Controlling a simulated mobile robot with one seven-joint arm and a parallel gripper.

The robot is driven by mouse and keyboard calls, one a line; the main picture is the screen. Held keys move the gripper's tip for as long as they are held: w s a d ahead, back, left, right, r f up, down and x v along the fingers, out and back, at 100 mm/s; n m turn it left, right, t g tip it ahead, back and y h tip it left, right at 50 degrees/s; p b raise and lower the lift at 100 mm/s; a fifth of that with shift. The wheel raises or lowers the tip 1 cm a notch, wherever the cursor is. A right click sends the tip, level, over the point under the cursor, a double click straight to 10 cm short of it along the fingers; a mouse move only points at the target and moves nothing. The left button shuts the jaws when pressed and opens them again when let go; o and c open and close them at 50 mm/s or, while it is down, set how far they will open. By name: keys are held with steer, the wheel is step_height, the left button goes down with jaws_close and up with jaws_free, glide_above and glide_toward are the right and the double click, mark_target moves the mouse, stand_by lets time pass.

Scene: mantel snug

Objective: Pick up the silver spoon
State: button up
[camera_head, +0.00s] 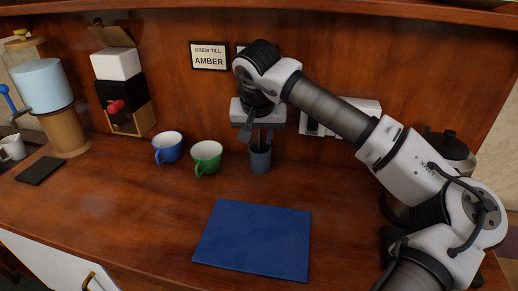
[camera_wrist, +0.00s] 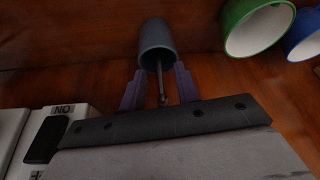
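The silver spoon (camera_wrist: 162,88) shows in the wrist view as a thin, dark handle standing out of a grey-blue cup (camera_wrist: 157,38). Its lower end is hidden in the cup. My gripper (camera_wrist: 159,72) is open, with one finger on each side of the handle and a gap on both sides. In the head view the cup (camera_head: 260,160) stands near the back wall, and my gripper (camera_head: 261,137) is just above it, pointing down. I cannot make out the spoon clearly there.
A green mug (camera_head: 207,157) and a blue mug (camera_head: 167,147) stand left of the cup. A blue mat (camera_head: 254,240) lies in front on clear counter. A white switch panel (camera_wrist: 45,137) is close to my gripper. A dark pot (camera_head: 450,150) is at the right.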

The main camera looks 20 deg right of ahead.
steer(key=shift+w+f, duration=0.1)
steer(key=shift+f, duration=0.25)
steer(key=shift+c, duration=0.3)
jaws_close()
